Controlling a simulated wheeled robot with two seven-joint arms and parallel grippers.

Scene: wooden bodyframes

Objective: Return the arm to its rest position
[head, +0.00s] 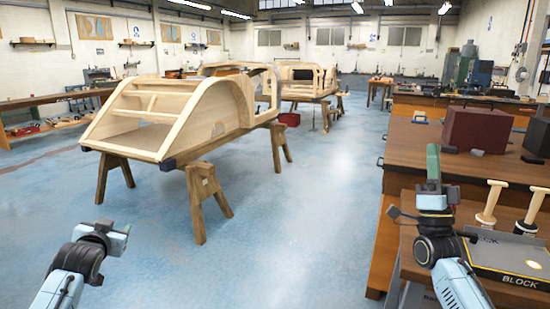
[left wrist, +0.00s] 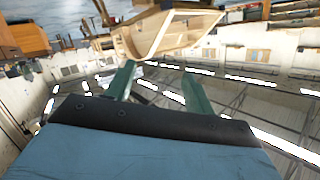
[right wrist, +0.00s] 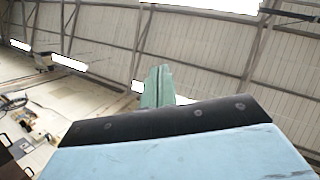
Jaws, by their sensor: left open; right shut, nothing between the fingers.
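My left gripper (head: 116,229) is at the lower left of the head view, above the open floor. In the left wrist view its two green fingers (left wrist: 160,92) stand apart with nothing between them. My right gripper (head: 433,165) is at the right of the head view, pointing up, in front of the brown workbench. In the right wrist view its green fingers (right wrist: 157,88) are together, with nothing held. Both arms come in from the bottom of the head view.
A wooden bodyframe (head: 180,115) stands on trestles, with more frames behind. At right, a workbench (head: 400,145) carries a dark red box (head: 477,130). A black tray marked BLOCK (head: 505,262) and wooden-handled tools (head: 490,205) are close to my right arm. The blue floor (head: 290,220) between is clear.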

